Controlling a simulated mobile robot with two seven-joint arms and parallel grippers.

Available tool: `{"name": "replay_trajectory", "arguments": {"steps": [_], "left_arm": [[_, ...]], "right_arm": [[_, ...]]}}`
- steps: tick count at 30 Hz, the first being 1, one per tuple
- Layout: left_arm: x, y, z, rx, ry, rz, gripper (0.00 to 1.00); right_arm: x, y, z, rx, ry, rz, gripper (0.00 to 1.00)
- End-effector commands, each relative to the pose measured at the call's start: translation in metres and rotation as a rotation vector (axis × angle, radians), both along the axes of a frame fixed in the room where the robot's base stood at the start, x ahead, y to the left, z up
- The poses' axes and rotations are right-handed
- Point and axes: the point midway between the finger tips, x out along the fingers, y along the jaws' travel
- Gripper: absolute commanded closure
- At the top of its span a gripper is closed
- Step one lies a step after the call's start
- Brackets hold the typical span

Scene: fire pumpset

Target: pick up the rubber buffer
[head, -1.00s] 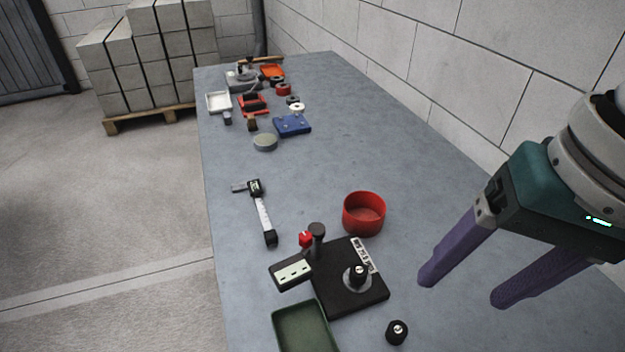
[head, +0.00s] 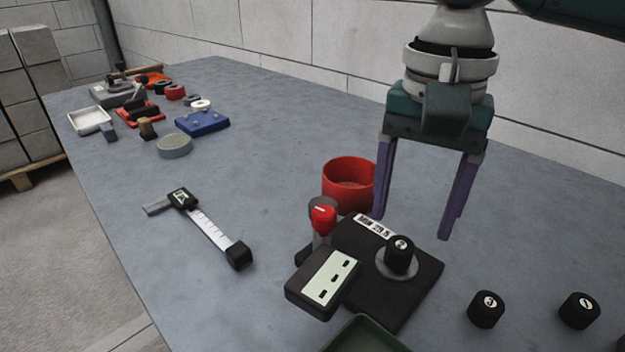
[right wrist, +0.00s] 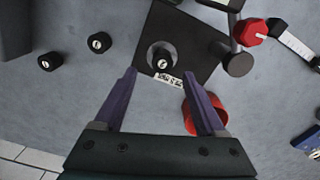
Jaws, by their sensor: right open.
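Several black rubber buffers with white numbered tops show. One buffer (head: 399,254) stands upright on a grey ring on the black square plate (head: 420,287) of a test stand; it also shows in the right wrist view (right wrist: 162,62). Another buffer (head: 486,309) and a third buffer (head: 579,310) stand on the table to the right. My right gripper (head: 411,226) is open and empty, fingers pointing down, above the far side of the plate. In the right wrist view the buffer on the plate lies just beyond and between the fingertips (right wrist: 159,72). My left gripper is out of view.
A red round cup (head: 349,186) stands behind the plate. A red-knobbed post (head: 322,225) and a display box (head: 323,283) are at its left. A green tray (head: 365,338) is in front, a caliper (head: 208,232) to the left. Several parts sit at the far end.

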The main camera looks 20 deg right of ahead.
Motion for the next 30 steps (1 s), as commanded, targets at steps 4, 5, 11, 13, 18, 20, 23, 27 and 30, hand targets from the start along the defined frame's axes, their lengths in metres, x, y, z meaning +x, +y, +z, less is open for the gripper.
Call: {"name": "replay_trajectory", "arguments": {"steps": [4, 5, 11, 13, 18, 20, 23, 27, 30], "left_arm": [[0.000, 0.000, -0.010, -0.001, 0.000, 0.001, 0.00], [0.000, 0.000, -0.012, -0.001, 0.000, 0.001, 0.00], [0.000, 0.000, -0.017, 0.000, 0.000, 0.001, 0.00], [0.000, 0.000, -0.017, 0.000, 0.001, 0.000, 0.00], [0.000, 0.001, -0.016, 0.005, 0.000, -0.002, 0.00], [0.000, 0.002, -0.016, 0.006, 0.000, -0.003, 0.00], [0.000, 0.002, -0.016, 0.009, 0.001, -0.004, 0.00], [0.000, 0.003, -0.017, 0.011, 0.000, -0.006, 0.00], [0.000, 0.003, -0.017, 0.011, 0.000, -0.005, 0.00]], "right_arm": [[-0.001, 0.002, -0.025, -0.001, 0.002, 0.001, 0.27], [-0.001, 0.003, -0.030, -0.001, 0.002, 0.001, 0.27], [-0.001, 0.003, -0.051, 0.000, 0.000, 0.001, 0.27], [-0.001, 0.003, -0.051, -0.001, -0.001, 0.002, 0.27], [-0.001, 0.003, -0.051, 0.000, -0.001, 0.002, 0.28], [-0.001, 0.003, -0.051, 0.000, -0.001, 0.002, 0.35], [-0.001, 0.003, -0.050, 0.000, -0.001, 0.002, 0.46], [-0.001, 0.003, -0.050, 0.000, -0.001, 0.002, 0.62], [-0.001, 0.003, -0.050, 0.000, -0.001, 0.002, 0.73]]}}
